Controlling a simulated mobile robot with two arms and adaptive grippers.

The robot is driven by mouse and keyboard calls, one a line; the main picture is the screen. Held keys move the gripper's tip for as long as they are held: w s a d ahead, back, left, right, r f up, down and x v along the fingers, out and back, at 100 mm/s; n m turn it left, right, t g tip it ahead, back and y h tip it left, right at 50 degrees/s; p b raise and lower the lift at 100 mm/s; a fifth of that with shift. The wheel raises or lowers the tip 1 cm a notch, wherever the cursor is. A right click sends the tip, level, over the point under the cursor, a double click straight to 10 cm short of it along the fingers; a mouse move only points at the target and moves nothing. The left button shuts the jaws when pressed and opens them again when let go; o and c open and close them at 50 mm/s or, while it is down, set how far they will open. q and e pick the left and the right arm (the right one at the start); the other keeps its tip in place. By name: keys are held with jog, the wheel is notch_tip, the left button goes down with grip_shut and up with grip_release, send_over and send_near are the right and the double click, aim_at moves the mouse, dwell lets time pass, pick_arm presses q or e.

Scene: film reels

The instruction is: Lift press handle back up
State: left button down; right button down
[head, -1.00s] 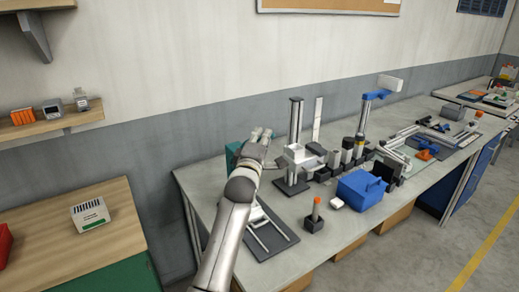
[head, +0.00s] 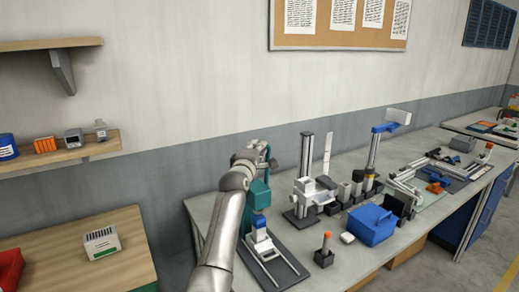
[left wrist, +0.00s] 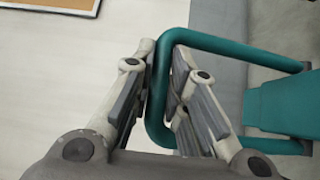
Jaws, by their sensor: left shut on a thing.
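A teal press (head: 258,197) stands on a dark base plate with light rails on the bench. A blue-and-white piece (head: 260,232) is below the press head. My left gripper (head: 260,155) is above the press, at its teal handle. In the left wrist view, the handle (left wrist: 157,112) is a teal bar bent into a loop, and the fingers (left wrist: 160,85) of my left gripper lie on both sides of it, shut on it. The teal press body (left wrist: 282,103) shows at the right. My forearm hides part of the press's left side. My right gripper is not in view.
Right of the press stand a grey column fixture (head: 306,170), an orange-topped peg in a dark block (head: 325,250) and a blue bin (head: 371,225). A wooden shelf (head: 60,156) and a wooden-topped cabinet (head: 120,222) are at the left. The wall is behind.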

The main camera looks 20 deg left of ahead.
pick_arm(q)
jog(key=shift+a+r, duration=0.25)
jog(key=shift+r, duration=0.35)
jog(key=c, duration=1.4)
grip_release()
jog(key=shift+c, duration=0.2)
jog(key=shift+w+f, duration=0.15)
jog(key=shift+f, duration=0.05)
jog(key=shift+f, duration=0.1)
jog(key=shift+d+f, duration=0.1)
jog(key=shift+f, duration=0.25)
jog(key=s+d, duration=0.1)
jog(key=s, duration=1)
jog(key=shift+s+r, duration=0.2)
jog(key=shift+s, duration=0.2)
